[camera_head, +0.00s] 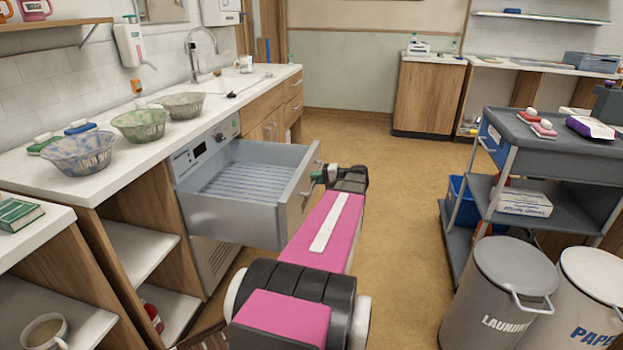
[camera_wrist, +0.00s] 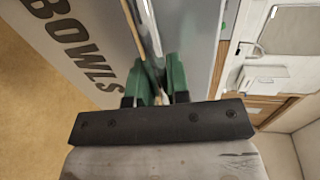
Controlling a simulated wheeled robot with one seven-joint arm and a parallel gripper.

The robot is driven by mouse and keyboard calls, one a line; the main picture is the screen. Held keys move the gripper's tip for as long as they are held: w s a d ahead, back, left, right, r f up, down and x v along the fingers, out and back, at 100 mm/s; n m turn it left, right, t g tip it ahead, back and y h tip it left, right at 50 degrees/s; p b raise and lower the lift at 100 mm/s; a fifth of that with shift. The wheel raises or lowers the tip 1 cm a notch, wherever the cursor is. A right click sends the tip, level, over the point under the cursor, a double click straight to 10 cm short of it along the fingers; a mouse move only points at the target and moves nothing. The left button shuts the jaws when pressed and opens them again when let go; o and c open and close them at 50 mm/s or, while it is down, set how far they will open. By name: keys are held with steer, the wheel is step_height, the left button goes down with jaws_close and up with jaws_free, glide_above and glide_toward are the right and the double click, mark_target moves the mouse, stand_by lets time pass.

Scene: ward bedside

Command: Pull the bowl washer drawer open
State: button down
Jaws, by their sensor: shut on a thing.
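The bowl washer drawer (camera_head: 235,212) is grey and stands well out from the washer (camera_head: 196,158) under the counter. Its slatted inside is empty. In the wrist view its front panel (camera_wrist: 85,40) carries the word BOWLS. My gripper (camera_head: 322,174) is at the drawer's front edge, at the right end of the drawer in the head view. In the wrist view its green fingers (camera_wrist: 152,82) are shut on the drawer's handle bar (camera_wrist: 150,45). The fingertips are partly hidden in the head view.
Three bowls (camera_head: 80,155) stand on the counter (camera_head: 135,128) above, near a sink tap (camera_head: 200,50). A grey trolley (camera_head: 550,150) and a laundry bin (camera_head: 508,290) stand at the right. The floor (camera_head: 400,200) between drawer and trolley is clear.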

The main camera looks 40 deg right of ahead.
steer(key=c, duration=1.1)
jaws_free()
steer(key=v, duration=1)
steer(key=shift+s+d, duration=0.25)
